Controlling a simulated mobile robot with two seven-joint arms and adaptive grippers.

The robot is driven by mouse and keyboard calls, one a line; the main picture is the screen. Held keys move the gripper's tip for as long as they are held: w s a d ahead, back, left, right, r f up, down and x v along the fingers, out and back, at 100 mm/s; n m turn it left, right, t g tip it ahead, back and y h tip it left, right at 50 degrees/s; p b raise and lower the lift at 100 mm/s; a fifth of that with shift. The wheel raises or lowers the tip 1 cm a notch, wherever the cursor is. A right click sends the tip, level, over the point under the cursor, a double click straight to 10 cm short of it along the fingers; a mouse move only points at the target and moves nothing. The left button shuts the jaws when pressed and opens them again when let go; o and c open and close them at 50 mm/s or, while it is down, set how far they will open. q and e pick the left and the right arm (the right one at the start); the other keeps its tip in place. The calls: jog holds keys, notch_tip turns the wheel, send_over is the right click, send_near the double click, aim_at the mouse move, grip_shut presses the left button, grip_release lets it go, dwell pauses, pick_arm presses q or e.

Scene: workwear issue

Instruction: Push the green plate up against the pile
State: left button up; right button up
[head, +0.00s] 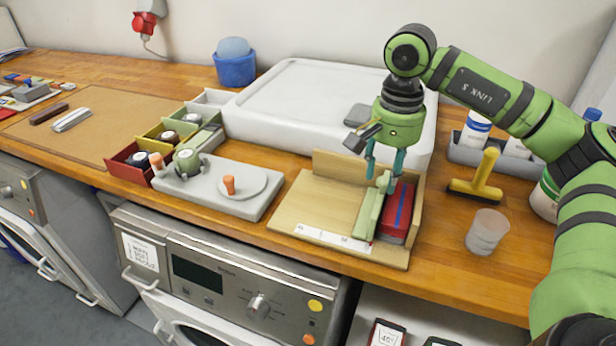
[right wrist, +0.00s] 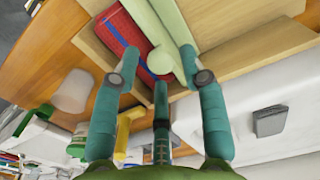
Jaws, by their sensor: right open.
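The pale green plate (head: 368,212) stands on the wooden corner tray (head: 320,200), with a small knob facing my gripper. The pile (head: 400,212), red with a blue stripe, lies just right of the plate. Plate and pile look very close; I cannot tell whether they touch. My right gripper (head: 382,180) is open, pointing down at the plate's far end. In the right wrist view its fingers (right wrist: 158,58) are apart around the plate's knob (right wrist: 160,60), with the red pile (right wrist: 118,30) beside it. Contact cannot be made out. My left gripper is not in view.
The tray has raised walls at the back and right, and a white scale strip (head: 334,238) at its front. A clear cup (head: 487,232) and a yellow-handled brush (head: 478,180) stand to the right.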

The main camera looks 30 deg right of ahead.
jog(key=shift+r+p, duration=1.75)
jog(key=shift+r, duration=0.9)
